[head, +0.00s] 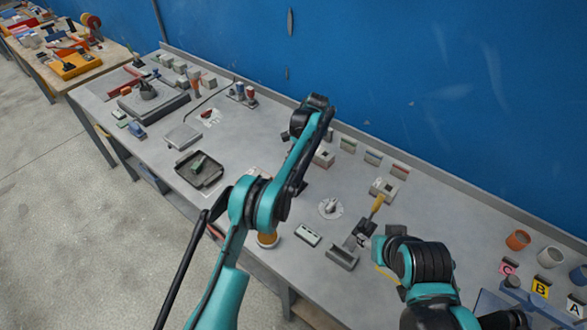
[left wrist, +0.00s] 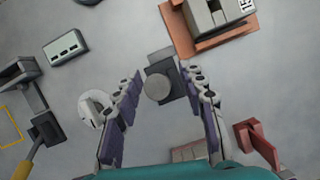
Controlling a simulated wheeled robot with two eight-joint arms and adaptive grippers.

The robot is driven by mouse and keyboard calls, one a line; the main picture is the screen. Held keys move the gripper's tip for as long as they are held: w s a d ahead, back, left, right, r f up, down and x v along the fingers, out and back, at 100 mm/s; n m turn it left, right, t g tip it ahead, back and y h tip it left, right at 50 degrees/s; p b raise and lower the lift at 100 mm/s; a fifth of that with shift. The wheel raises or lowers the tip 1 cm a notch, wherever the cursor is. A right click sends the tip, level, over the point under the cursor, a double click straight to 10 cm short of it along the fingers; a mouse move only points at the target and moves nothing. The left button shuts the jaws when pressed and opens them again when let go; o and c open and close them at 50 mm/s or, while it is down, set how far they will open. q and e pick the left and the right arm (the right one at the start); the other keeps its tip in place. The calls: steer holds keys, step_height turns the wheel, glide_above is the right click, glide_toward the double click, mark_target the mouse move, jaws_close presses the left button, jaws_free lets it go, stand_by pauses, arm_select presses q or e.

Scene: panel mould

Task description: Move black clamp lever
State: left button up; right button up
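In the left wrist view, a dark block with a round grey knob (left wrist: 158,87) lies between the fingers of my left gripper (left wrist: 160,88). It may be the black clamp lever; its shape is hard to tell from above. The fingers are spread, one on each side, with a gap at the left; contact on the right is unclear. In the head view, my left arm hides the spot. A black clamp with a yellow handle (head: 377,206) stands on the bench; it also shows in the left wrist view (left wrist: 46,130). My right arm shows at the lower right; its fingers cannot be made out.
A white round dial (head: 331,208) and a white-green box (head: 307,235) lie near the left gripper. A grey block on an orange-brown base (left wrist: 212,22) and a red clamp (left wrist: 257,140) are close by. A dark tray (head: 184,176) is farther left. Cups stand at right.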

arm_select(q)
steer(key=shift+r, duration=0.1)
step_height(320, 180, up, 10)
steer(key=shift+f, duration=0.1)
stand_by(0.4)
